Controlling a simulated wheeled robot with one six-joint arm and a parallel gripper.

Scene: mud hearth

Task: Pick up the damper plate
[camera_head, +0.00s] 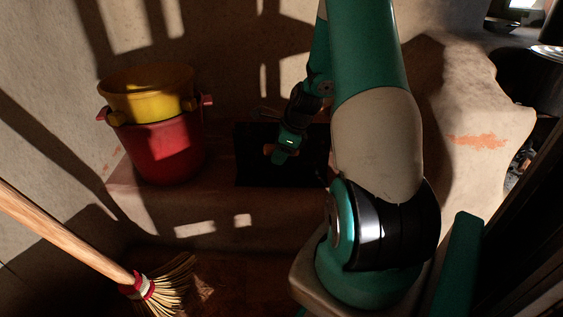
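A dark, flat, roughly rectangular thing (256,174), which looks like the damper plate, is on the clay ledge against the wall. It lies in deep shadow, so its edges and any handle are hard to make out. My gripper (276,153) is in front of or over its upper middle and hides part of it. The fingers are small and dark against it. I cannot tell whether they touch it or whether they are open.
A yellow bucket sits in a red bucket (163,150) on the ledge (180,205), left of the plate. A broom (90,250) slants across the lower left. A pale clay mass (470,110) rises at right, with a dark pot (535,80) beyond.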

